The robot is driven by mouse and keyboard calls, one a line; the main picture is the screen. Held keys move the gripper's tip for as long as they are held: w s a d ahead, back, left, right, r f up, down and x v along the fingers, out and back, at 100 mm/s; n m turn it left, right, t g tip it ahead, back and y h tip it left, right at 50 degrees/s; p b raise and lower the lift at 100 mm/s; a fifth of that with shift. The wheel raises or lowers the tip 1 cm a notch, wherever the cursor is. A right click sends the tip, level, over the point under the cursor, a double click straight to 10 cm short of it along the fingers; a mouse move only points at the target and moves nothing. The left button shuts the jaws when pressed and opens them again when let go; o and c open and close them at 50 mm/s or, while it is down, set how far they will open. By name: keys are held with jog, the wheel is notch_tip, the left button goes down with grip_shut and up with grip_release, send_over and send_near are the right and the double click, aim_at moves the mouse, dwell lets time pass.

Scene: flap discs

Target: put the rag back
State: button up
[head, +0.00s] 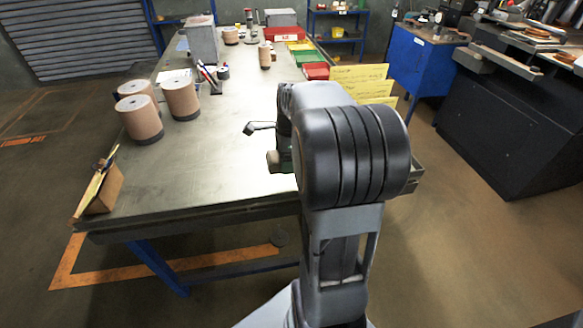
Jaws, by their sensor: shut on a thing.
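My arm fills the centre right of the head view and hides part of the bench behind it. No rag can be made out in this view. A small dark lever (260,127) and a tan piece (273,161) show just left of the arm, over the bench. What they belong to is hidden.
The metal workbench (215,160) has clear room left of the arm. Several tan cylinders (181,98) stand at its left. A cardboard holder (104,189) is at the near left corner. Red and green bins (305,60) line the right edge. A blue cabinet (417,60) stands beyond.

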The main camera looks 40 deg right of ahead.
send_over(291, 176)
jog(key=f, duration=0.6)
jog(key=shift+d+f, duration=0.1)
jog(key=shift+d, duration=0.1)
jog(key=shift+f, duration=1.35)
jog(key=shift+f, duration=0.15)
jog(key=o, duration=0.9)
